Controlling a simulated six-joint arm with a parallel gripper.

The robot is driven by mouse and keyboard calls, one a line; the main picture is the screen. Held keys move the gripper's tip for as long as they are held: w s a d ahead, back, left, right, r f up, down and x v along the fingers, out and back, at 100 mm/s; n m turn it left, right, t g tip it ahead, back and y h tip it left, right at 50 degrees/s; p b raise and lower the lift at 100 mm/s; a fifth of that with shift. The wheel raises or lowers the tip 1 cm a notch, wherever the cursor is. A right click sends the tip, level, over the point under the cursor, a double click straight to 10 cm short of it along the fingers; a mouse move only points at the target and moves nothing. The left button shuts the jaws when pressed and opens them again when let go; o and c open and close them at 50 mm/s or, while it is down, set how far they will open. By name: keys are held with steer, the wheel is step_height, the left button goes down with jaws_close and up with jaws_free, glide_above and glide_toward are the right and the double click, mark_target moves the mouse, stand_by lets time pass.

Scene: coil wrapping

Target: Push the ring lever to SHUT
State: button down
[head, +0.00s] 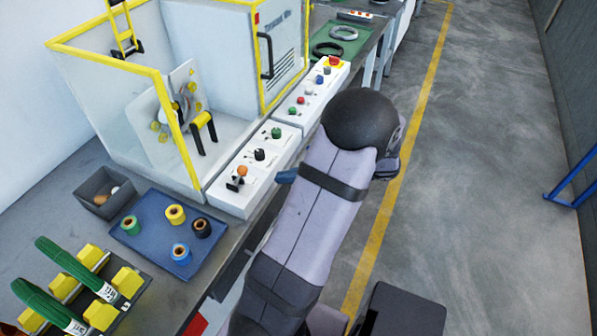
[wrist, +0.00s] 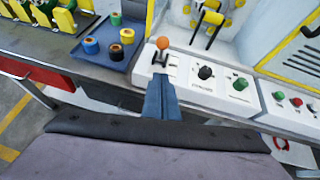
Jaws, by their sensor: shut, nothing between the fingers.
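A small lever with an orange knob (head: 242,171) stands at the near end of the white control panel (head: 232,198). I take it for the ring lever; the lettering beside it is too small to read. In the wrist view the orange knob (wrist: 162,43) is straight beyond my fingertips, above a dark slot. My gripper (head: 284,176) shows as blue fingers to the right of the panel, apart from the lever. In the wrist view my gripper (wrist: 160,80) is shut and empty, its tips in front of the panel's near edge. My arm hides the rest of it in the head view.
A blue tray (head: 150,236) with several tape rolls and a grey bin (head: 94,187) lie to the left. The glazed machine enclosure (head: 205,75) stands behind the panel.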

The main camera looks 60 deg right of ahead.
steer(key=p, duration=0.2)
glide_toward(239, 175)
step_height(239, 175, down, 2)
steer(key=w, duration=0.1)
steer(key=shift+w+f, duration=0.1)
steer(key=shift+w, duration=0.6)
steer(key=shift+p, duration=0.35)
